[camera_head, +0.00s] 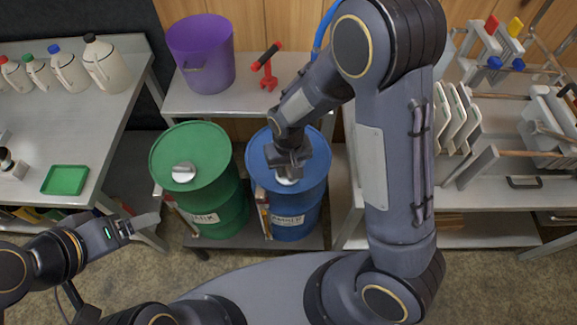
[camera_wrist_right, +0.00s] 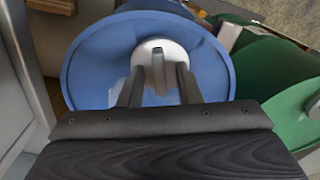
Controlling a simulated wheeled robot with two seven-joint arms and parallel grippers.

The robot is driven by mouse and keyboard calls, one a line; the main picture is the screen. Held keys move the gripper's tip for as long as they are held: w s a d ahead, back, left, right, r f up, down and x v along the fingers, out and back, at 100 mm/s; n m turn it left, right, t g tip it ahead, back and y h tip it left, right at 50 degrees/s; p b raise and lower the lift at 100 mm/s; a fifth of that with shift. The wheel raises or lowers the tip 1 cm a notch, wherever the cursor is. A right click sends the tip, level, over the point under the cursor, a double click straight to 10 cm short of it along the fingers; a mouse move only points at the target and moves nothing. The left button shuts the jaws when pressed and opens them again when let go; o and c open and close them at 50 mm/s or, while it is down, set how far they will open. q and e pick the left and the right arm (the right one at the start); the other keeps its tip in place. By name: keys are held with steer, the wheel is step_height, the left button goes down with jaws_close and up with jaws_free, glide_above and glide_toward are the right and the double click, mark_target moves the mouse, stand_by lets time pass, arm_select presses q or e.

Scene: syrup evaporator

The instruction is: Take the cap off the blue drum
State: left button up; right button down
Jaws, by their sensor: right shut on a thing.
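The blue drum (camera_head: 294,212) stands upright on a low shelf in the head view, right of the green drum. In the right wrist view, the blue drum's lid (camera_wrist_right: 95,65) fills the upper middle. A round pale cap (camera_wrist_right: 160,50) sits on the lid, and it shows partly under the gripper in the head view (camera_head: 287,181). My right gripper (camera_head: 287,170) reaches down onto the drum top. Its fingers (camera_wrist_right: 157,85) are shut on the cap; whether the cap is lifted, I cannot tell. My left gripper (camera_head: 135,225) is at lower left, away from the drums; its opening is unclear.
The green drum (camera_head: 200,170) with its own grey cap (camera_head: 183,172) stands close on the left. A purple bucket (camera_head: 201,55) and a red tool (camera_head: 267,68) are on the shelf behind. A table (camera_head: 100,110) with jugs is at left; a rack (camera_head: 480,110) is at right.

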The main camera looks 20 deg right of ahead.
mark_target(288, 169)
steer(key=shift+a+r+p, duration=0.1)
steer(key=shift+r+p, duration=0.15)
steer(key=shift+p, duration=0.7)
steer(key=shift+r+p, duration=0.6)
steer(key=shift+r, duration=0.3)
steer(key=shift+r+p, duration=0.3)
steer(key=shift+r, duration=0.15)
